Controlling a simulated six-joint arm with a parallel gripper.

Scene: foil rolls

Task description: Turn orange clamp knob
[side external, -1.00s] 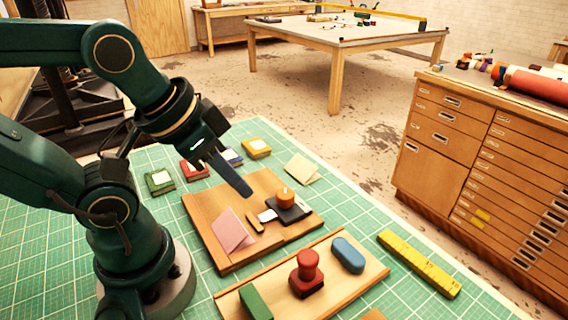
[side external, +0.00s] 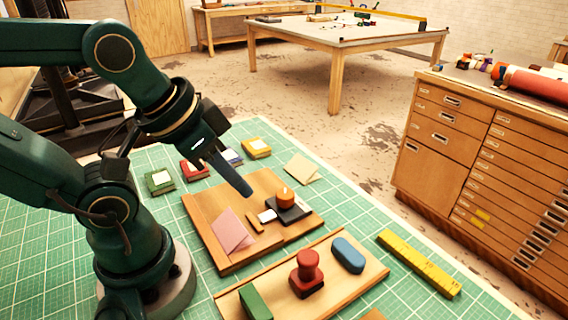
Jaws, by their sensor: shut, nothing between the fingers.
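The orange clamp knob (side external: 285,197) sits upright on a dark clamp base (side external: 292,213) at the right side of a wooden board (side external: 205,228). My gripper (side external: 247,190) is shut and empty. Its dark fingers point down and to the right, and their tips show to the left of the knob, apart from it in the picture. How high the tips are above the board I cannot tell. A small white piece (side external: 267,216) and a small tan block (side external: 254,222) lie left of the clamp base. A pink folded card (side external: 233,232) stands at the board's front left.
A wooden tray (side external: 371,276) in front holds a red stamp (side external: 307,275), a blue oval piece (side external: 348,255) and a green block (side external: 255,303). A yellow bar (side external: 418,263) lies at right. Several coloured pads, one yellow (side external: 256,147), line the back. Green mat shows between them.

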